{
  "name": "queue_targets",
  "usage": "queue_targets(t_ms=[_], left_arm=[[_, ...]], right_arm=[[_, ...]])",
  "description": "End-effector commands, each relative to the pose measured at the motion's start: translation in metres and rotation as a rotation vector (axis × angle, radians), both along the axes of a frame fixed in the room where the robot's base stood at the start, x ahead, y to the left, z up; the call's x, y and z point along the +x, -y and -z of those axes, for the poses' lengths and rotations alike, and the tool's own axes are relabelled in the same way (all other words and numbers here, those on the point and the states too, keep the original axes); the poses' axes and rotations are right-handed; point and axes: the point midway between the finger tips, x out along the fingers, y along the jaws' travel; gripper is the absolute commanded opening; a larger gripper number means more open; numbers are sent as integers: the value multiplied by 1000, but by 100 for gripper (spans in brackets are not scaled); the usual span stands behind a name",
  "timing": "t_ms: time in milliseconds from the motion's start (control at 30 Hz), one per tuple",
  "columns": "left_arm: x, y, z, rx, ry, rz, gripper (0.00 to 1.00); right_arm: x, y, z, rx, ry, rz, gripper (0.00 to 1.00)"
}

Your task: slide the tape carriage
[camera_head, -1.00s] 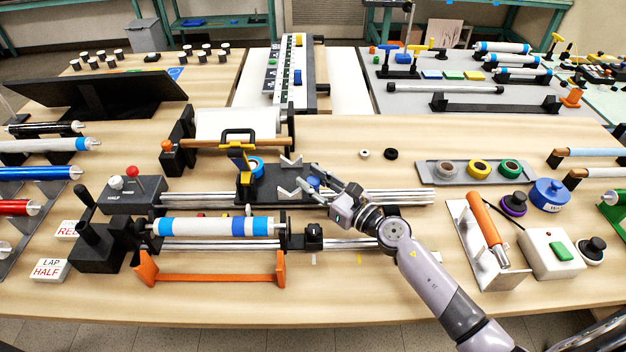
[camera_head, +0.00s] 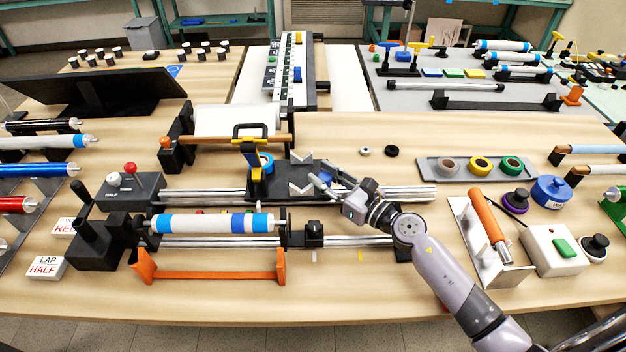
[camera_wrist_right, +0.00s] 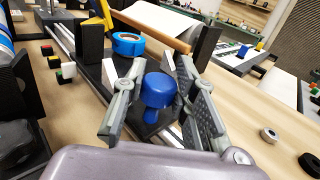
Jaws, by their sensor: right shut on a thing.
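The tape carriage (camera_head: 279,183) is a black plate on two silver rails (camera_head: 400,193) left of the middle of the head view. It carries a blue tape roll (camera_head: 265,162) on a black and yellow upright, white angled guides, and a blue knob at its right end. My right gripper (camera_head: 319,182) is shut on the blue knob (camera_wrist_right: 159,90), which sits between its two grey fingers in the right wrist view. The fingers mostly hide the knob in the head view. The tape roll also shows in the right wrist view (camera_wrist_right: 128,44). My left gripper is not in view.
The rails run on clear to the right of the carriage. In front lies a blue and white striped roller (camera_head: 212,223) between black supports. Behind stands a white roll (camera_head: 235,120) with a wooden bar. A grey tray of tape rolls (camera_head: 436,168) is at the right.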

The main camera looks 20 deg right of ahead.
Motion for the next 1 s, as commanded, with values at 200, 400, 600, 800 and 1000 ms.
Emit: queue_targets(t_ms=[200, 400, 600, 800, 1000], left_arm=[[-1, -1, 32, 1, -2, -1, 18], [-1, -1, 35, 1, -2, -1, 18], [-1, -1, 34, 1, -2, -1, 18], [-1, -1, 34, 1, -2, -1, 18], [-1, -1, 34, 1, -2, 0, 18]], right_arm=[[-13, 48, 6, -6, 1, 5, 0], [-16, 59, 0, -1, 2, 3, 0], [-16, 59, -1, 0, 1, 3, 0], [-16, 58, -1, 0, 1, 2, 37], [-16, 58, -1, 0, 1, 2, 47]])
